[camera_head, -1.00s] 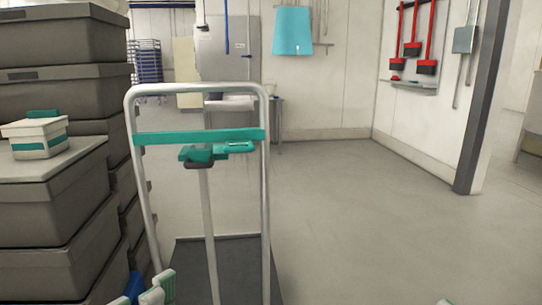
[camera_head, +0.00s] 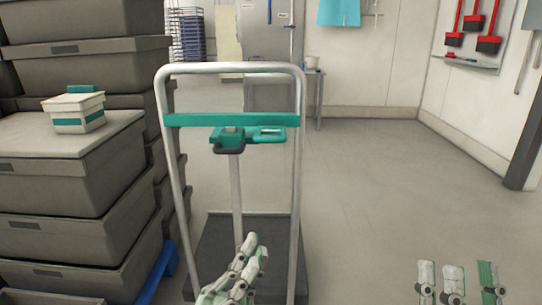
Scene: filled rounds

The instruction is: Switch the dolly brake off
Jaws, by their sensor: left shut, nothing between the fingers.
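The dolly's silver hoop handle (camera_head: 235,69) stands upright at left of centre, with a teal crossbar (camera_head: 190,120) and a dark flat deck (camera_head: 212,262) below. My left gripper (camera_head: 256,246) is shut and empty, low in front of the post and well below the lever. My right gripper (camera_head: 455,272) is partly in view at the bottom right, away from the dolly; its opening is unclear.
Stacked grey crates (camera_head: 70,240) stand close to the dolly's left, with a small white tub (camera_head: 76,115) on one. A blue thing (camera_head: 160,270) lies low between crates and dolly. Floor (camera_head: 370,200) to the right is clear.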

